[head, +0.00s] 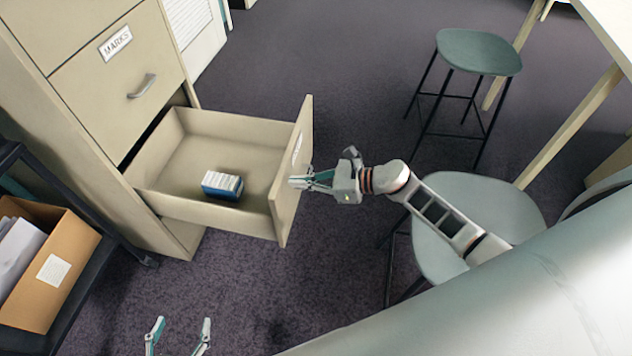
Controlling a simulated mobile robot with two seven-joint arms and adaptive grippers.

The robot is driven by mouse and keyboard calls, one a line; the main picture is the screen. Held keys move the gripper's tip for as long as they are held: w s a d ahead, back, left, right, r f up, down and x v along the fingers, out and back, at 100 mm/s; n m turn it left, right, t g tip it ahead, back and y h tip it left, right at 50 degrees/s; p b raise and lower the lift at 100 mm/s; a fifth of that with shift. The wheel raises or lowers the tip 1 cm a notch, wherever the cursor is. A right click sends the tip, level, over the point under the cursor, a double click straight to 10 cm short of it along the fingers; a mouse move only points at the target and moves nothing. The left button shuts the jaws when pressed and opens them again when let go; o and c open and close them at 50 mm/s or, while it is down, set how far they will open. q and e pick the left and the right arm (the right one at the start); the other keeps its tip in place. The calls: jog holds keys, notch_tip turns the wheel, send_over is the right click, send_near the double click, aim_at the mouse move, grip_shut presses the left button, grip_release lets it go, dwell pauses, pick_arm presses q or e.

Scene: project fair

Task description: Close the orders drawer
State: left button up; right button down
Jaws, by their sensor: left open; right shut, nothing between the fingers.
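A beige drawer (180,206) is pulled well out of the lower part of a filing cabinet (75,105). Its front panel (287,190) faces right, and the label on it is too oblique to read. A small blue and white box (222,185) lies inside the drawer. My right gripper (297,181) is shut and empty, with its fingertips at the outer face of the drawer front; whether they touch cannot be told. My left gripper (178,330) is open and empty at the bottom edge, below the drawer and apart from it.
A closed drawer labelled MARKS (125,75) is above. A cardboard box with papers (45,265) sits on a dark cart at left. A stool (478,52) stands at upper right, and another stool (440,262) is under my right arm. Carpet (330,70) is clear behind the drawer.

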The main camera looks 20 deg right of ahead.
jog(key=shift+w+a, duration=0.3)
jog(key=shift+a, duration=0.25)
